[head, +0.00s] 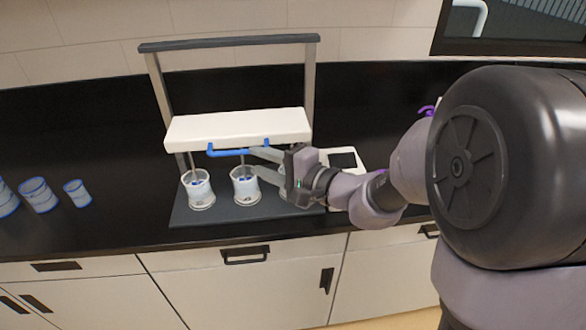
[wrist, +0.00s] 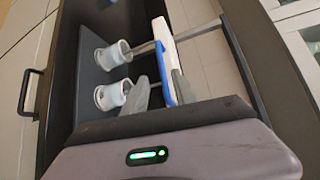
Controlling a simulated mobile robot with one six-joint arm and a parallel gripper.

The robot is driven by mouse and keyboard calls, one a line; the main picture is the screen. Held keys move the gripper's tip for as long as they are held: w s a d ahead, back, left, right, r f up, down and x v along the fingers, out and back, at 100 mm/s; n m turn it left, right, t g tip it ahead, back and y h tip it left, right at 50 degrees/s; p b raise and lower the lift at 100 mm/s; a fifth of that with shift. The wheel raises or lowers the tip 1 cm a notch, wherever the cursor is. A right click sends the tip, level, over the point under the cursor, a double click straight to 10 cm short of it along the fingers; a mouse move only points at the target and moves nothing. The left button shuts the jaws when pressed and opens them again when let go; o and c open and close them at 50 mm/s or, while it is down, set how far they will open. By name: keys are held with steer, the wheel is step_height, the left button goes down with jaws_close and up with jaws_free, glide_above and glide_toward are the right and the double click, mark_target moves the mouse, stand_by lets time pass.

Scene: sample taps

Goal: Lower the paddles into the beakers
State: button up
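A white stirrer head (head: 238,128) sits on a grey upright frame above a dark base (head: 215,216). A blue handle bar (head: 228,153) runs along its lower front edge; it also shows in the wrist view (wrist: 163,72). Thin shafts run down from the head toward a left beaker (head: 199,190) and a middle beaker (head: 245,187). Another beaker is mostly hidden behind my gripper (head: 257,161). My gripper is open at the bar's right part, its fingers apart on either side of the bar in the wrist view.
Several blue-marked beakers (head: 39,196) lie or stand on the black counter at the far left. A white box with a dark panel (head: 343,160) is right of the stirrer, behind my arm. The counter between the loose beakers and the base is clear. Cabinet drawers are below.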

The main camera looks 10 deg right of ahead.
steer(key=v, duration=1)
steer(key=shift+p, duration=0.45)
steer(key=shift+s, duration=0.1)
steer(key=s+a+f+n+g+h, duration=0.1)
steer(key=s+a+n+g, duration=0.25)
steer(key=s, duration=0.35)
steer(key=s+a+f+n+g+h, duration=0.15)
steer(key=s+a+g, duration=0.25)
steer(key=s, duration=0.4)
steer(key=s+d+n+t+h, duration=0.1)
steer(key=s+d+h, duration=0.2)
steer(key=d+h, duration=0.3)
steer(key=shift+s+d+r+n+t+h, duration=0.25)
steer(key=shift+d+r+n+t+h, duration=0.1)
steer(key=shift+d, duration=0.65)
steer(key=shift+o, duration=0.4)
